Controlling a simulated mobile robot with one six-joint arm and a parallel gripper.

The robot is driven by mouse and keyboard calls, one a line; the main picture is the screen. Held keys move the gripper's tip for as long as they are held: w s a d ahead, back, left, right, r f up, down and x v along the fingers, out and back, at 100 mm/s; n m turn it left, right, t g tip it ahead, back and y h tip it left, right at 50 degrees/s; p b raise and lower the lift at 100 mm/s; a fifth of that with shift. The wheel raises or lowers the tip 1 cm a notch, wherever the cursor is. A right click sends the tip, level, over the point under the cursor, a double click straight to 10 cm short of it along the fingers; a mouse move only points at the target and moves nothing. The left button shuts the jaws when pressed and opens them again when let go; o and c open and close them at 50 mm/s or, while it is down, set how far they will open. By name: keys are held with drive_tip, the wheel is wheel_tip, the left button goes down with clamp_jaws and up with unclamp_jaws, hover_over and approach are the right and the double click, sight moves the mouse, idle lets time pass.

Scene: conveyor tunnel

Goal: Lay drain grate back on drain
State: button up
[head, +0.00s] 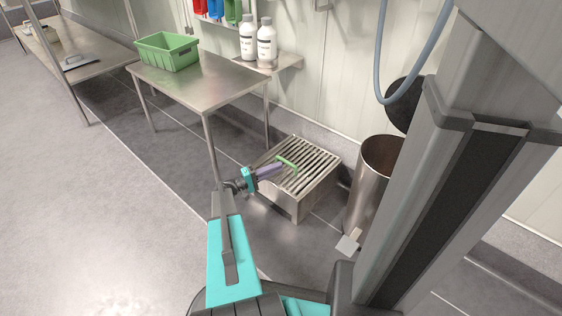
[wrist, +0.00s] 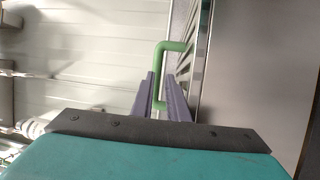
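The drain grate (head: 312,158) is a slatted steel panel on top of a low, box-like steel stand (head: 300,202) by the wall in the head view. A green handle (head: 287,162) stands on the slats and seems to belong to the grate. My gripper (head: 283,167) has purple fingers and reaches the handle from the left. In the wrist view the green handle (wrist: 159,62) passes between the two fingers (wrist: 160,85), which look closed against it, and the slats (wrist: 186,65) run just right of it. I cannot make out a separate drain opening.
A steel bin (head: 372,185) stands close right of the stand. A steel table (head: 208,88) with a green crate (head: 167,52) is at the back left. White bottles (head: 257,40) sit on a wall shelf (head: 283,65). The floor at left (head: 90,200) is clear.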

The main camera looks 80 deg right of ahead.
drive_tip(key=shift+o, duration=0.4)
drive_tip(key=r+p+v, duration=0.2)
drive_tip(key=p+v, duration=0.1)
drive_tip(key=v, duration=0.7)
drive_tip(key=shift+w+a+r+g+p, duration=0.15)
drive_tip(key=shift+w+r+g+p, duration=0.05)
drive_tip(key=shift+w+g+p, duration=0.15)
